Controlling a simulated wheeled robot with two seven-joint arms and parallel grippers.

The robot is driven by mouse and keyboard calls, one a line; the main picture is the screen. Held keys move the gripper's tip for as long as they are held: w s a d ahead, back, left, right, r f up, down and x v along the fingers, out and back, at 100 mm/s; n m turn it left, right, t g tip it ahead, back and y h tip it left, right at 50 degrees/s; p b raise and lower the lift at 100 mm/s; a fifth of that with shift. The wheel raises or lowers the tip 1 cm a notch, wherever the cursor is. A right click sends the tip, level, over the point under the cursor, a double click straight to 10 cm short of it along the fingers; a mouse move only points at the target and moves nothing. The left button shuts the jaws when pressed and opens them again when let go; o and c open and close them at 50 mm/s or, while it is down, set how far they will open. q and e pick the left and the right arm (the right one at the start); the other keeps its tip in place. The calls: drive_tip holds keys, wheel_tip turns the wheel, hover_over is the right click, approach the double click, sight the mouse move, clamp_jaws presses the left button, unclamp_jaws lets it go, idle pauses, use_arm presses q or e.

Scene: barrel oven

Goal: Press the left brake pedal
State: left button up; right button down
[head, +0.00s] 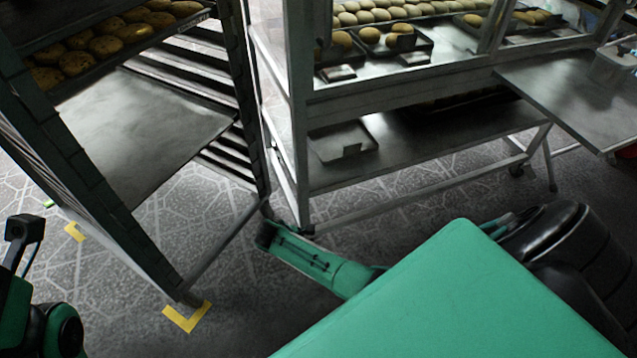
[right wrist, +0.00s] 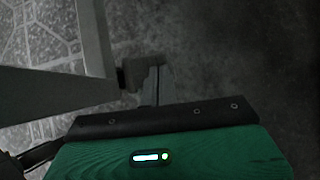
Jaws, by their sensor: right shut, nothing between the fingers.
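A tall dark rack (head: 215,190) on wheels stands at the left in the head view. Its foot at the near corner (head: 190,298) sits on the floor by a yellow mark, and its right foot (head: 268,210) is close to my right gripper (head: 264,236). My right gripper is shut and empty, low over the floor. In the right wrist view the fingers (right wrist: 150,84) are beside a grey metal leg (right wrist: 96,40) with a small dark part (right wrist: 128,77) at its foot; contact is unclear. I cannot make out a brake pedal for certain. Only part of my left arm shows; its gripper does not.
A metal stand (head: 400,150) with a lower shelf, trays and buns is just behind my right gripper. A tray of buns (head: 120,40) is in the rack. A metal table (head: 570,95) extends at the right. Patterned floor (head: 230,215) is clear under the rack.

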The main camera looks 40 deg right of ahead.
drive_tip(key=shift+f, duration=0.1)
idle(0.3)
drive_tip(key=shift+f+b, duration=0.4)
drive_tip(key=shift+f, duration=0.3)
drive_tip(key=a, duration=0.1)
drive_tip(key=a+p, duration=0.1)
drive_tip(key=r, duration=0.1)
drive_tip(key=shift+w+a, duration=0.4)
